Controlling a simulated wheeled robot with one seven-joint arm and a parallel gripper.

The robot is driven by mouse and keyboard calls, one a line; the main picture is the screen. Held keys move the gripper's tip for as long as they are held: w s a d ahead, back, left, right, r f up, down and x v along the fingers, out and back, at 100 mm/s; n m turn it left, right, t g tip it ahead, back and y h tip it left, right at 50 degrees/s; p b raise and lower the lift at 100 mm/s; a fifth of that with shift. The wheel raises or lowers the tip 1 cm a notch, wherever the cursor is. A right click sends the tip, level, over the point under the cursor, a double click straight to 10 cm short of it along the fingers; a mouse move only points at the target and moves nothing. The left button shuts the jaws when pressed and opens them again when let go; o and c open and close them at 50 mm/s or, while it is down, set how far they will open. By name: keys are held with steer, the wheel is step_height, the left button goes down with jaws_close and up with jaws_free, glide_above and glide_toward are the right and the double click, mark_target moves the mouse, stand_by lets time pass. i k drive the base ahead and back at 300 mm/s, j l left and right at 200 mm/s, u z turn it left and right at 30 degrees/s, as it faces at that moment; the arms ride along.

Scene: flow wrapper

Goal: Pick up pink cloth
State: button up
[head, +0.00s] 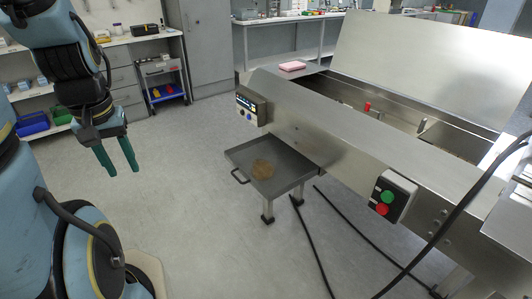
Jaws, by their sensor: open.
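The machine has a raised lid (430,65), a control panel (251,106) and a button box (392,195). A low tray (290,172) with a brown patch juts from its side. Black cables (345,222) lie on the floor. A cart (163,80) and workbenches stand behind. The floor between my arm and the machine is clear.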

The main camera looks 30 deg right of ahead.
mark_target(294, 65)
steer(key=i+l+z, duration=0.15)
steer(key=i, duration=0.35)
steer(key=i+z, duration=0.1)
steer(key=i, duration=0.4)
